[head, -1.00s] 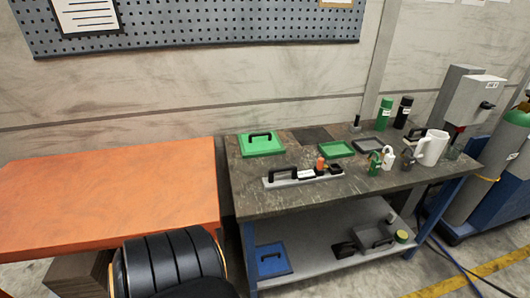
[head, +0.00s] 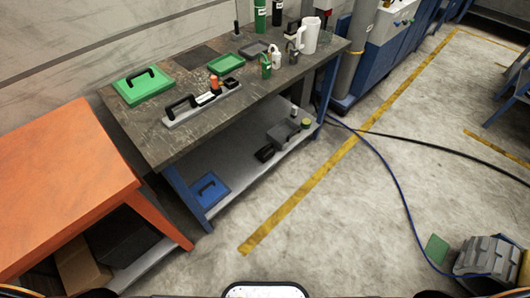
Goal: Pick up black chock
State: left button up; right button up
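A small black block (head: 264,153) lies on the grey lower shelf of the workbench, left of a grey tray. It may be the black chock, but it is too small for its shape to be certain. A dark grey ribbed block (head: 487,258) sits on the floor at the lower right and looks like a chock too. Neither of my grippers is in view, and nothing shows in them. Only parts of my own body show along the bottom edge.
The workbench top (head: 165,148) holds a green lidded box (head: 143,88), a green tray (head: 226,63) and several bottles. An orange table (head: 60,200) stands at the left. The lower shelf also holds a blue lidded box (head: 209,190). Concrete floor in front is mostly clear, with cables crossing.

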aim_at(267, 151)
jog(key=i+l+u, duration=0.15)
jog(key=i+l, duration=0.15)
jog(key=i+l+u, duration=0.15)
jog(key=i+l, duration=0.2)
jog(key=i+l+u, duration=0.2)
jog(key=i+l, duration=0.15)
jog(key=i+l+u, duration=0.15)
jog(key=i+l, duration=0.25)
jog(key=i+l+u, duration=0.15)
jog(key=l, duration=0.35)
jog(key=i+l+u, duration=0.15)
jog(key=i+l, duration=0.2)
jog(key=l, duration=0.15)
